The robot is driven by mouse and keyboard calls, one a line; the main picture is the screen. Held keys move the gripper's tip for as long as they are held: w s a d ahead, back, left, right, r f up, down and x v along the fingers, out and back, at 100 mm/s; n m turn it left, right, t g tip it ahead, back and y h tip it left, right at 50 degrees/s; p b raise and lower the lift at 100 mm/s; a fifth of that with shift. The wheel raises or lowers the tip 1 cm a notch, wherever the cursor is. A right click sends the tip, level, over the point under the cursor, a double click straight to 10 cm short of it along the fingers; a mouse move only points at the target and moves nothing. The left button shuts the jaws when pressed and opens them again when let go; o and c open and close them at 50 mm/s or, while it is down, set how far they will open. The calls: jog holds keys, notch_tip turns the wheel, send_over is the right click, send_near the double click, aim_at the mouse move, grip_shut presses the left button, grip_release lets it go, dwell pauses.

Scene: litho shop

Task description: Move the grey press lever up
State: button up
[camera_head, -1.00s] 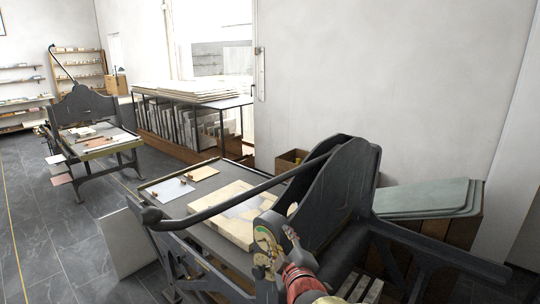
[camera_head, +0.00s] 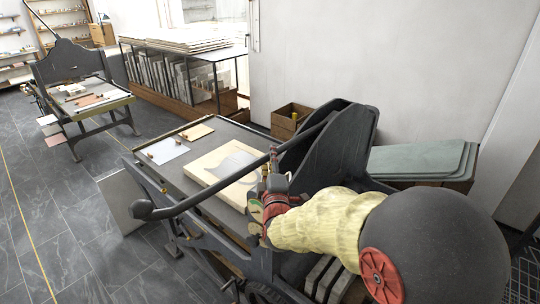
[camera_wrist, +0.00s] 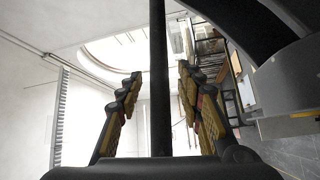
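The grey press lever (camera_head: 215,192) is a long dark bar on the near press. In the head view it slopes from the upper right down to a round knob (camera_head: 143,209) at its left end. My gripper (camera_head: 271,168) is at the lever's upper part, close to the press's tall side plates. In the wrist view the lever (camera_wrist: 158,80) runs between the two fingers of my gripper (camera_wrist: 160,88), with a visible gap on each side. The fingers are open. My arm hides part of the press behind the gripper.
The press bed (camera_head: 190,177) holds a pale stone slab (camera_head: 215,165) below the lever. Tall dark side plates (camera_head: 338,150) stand right of my gripper. Grey-green slabs (camera_head: 415,160) lie at right. A second press (camera_head: 75,68) stands at left, with open floor between.

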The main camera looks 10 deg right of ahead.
jog(key=shift+w+d, duration=0.1)
jog(key=shift+w, duration=0.55)
jog(key=c, duration=0.3)
grip_shut()
